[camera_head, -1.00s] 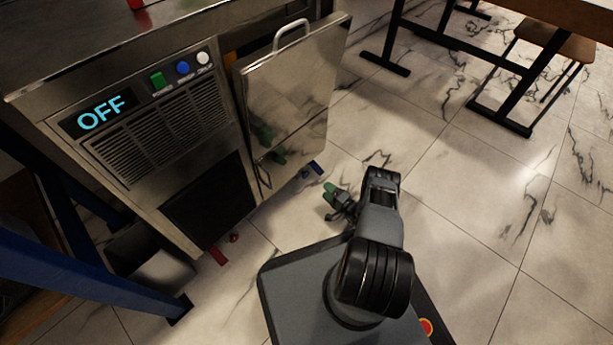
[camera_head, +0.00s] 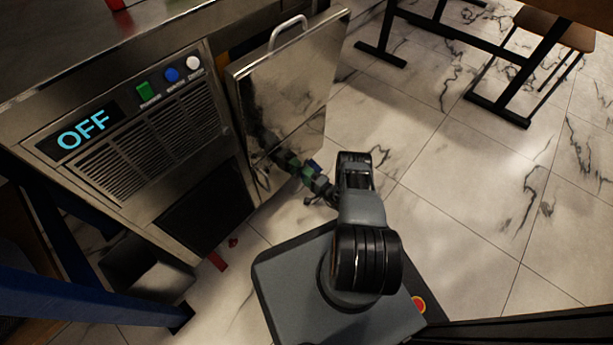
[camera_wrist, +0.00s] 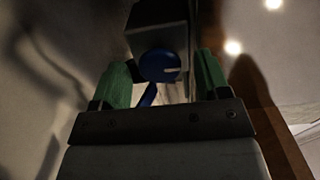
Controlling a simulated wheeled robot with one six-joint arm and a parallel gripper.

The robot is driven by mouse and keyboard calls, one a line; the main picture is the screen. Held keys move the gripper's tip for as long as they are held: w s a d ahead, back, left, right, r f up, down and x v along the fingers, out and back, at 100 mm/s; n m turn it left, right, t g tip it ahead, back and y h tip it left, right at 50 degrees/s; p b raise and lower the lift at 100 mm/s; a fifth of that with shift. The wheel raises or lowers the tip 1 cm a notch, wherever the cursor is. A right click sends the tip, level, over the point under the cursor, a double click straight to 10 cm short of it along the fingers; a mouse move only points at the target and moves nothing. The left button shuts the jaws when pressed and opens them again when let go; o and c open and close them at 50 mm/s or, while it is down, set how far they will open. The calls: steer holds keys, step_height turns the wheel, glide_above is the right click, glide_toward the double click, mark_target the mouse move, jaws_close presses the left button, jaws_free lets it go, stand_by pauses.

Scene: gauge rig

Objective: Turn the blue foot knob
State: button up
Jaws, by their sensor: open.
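The blue foot knob (camera_wrist: 160,65) is round, with a pale mark pointing right, on the end of a grey block in the wrist view. A bit of blue shows beside my fingers in the head view (camera_head: 314,164). My gripper (camera_wrist: 163,72) is open, with green fingers to the left and right of the knob. I cannot tell whether they touch it. In the head view my gripper (camera_head: 307,171) is low beside the open steel door, partly hidden by my wrist.
The steel cabinet (camera_head: 215,150) has a display (camera_head: 82,133) reading OFF and green, blue and white buttons. Its door (camera_head: 292,90) stands open and reflects my gripper. Red pieces (camera_head: 217,261) lie on the floor.

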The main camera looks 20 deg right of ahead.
steer(key=c, duration=0.9)
steer(key=shift+m, duration=12.6)
